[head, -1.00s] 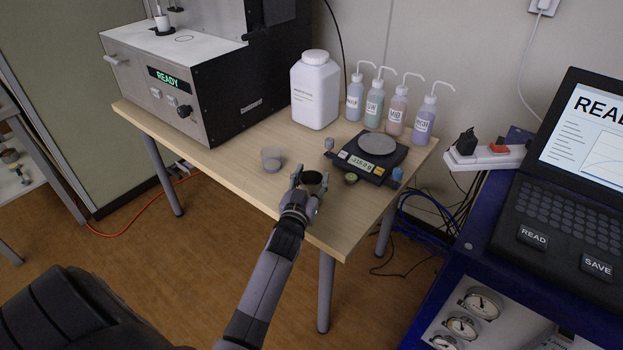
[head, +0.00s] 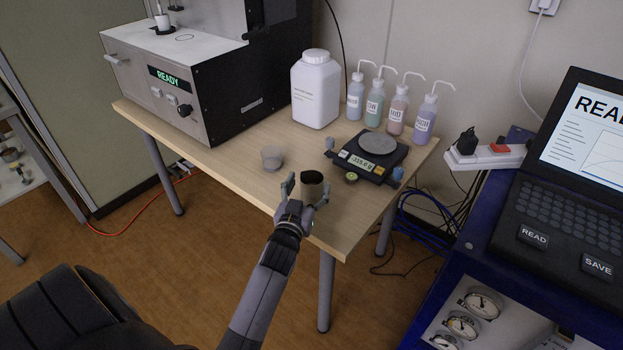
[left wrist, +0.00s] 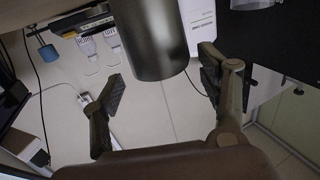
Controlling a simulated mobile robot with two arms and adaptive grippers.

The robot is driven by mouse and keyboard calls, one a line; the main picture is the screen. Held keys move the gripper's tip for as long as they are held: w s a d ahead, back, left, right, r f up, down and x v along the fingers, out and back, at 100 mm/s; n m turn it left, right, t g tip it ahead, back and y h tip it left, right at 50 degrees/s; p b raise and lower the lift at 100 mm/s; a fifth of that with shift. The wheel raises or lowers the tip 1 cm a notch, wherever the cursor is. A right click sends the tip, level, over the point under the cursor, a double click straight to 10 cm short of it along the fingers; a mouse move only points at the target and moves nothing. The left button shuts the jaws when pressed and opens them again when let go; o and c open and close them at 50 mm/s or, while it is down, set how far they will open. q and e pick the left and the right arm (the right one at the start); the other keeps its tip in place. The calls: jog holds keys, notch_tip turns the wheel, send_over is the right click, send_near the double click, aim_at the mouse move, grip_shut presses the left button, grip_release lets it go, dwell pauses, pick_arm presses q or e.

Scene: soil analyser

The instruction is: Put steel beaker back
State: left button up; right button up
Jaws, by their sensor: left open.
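The steel beaker (head: 313,187) stands upright near the front edge of the wooden table, with its dark open mouth up. In the left wrist view the beaker (left wrist: 152,40) shows as a grey metal cylinder at the top middle. My left gripper (head: 307,190) is open, with a finger on either side of the beaker and its palm towards the table's front edge. In the left wrist view the gripper (left wrist: 161,88) shows gaps between both fingers and the beaker. My right gripper is not in view.
A balance (head: 367,158) and a small green-topped item (head: 351,177) are to the right. A white jar (head: 315,90), several wash bottles (head: 374,105) and the analyser (head: 205,85) stand behind.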

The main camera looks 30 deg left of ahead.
pick_arm(q)
jog(key=v, duration=0.8)
jog(key=shift+s, duration=0.25)
jog(key=s+d+f+m+g+h, duration=0.2)
jog(key=s+d+f+g, duration=0.25)
jog(key=s, duration=0.35)
jog(key=s+d+f+m+g+h, duration=0.2)
jog(key=s+d+f+g, duration=0.1)
jog(key=s+d+g, duration=0.3)
jog(key=s+d+f+m+g+h, duration=0.2)
jog(key=s+d+f+g, duration=0.1)
jog(key=s, duration=0.6)
notch_tip(320, 180, down, 22)
jog(key=g+p, duration=0.2)
jog(key=s+a+f+p, duration=0.2)
jog(key=s+a+f, duration=0.1)
jog(key=s+f, duration=1.2)
jog(key=s, duration=0.3)
jog(key=shift+f+g, duration=0.25)
jog(key=shift+g, duration=0.1)
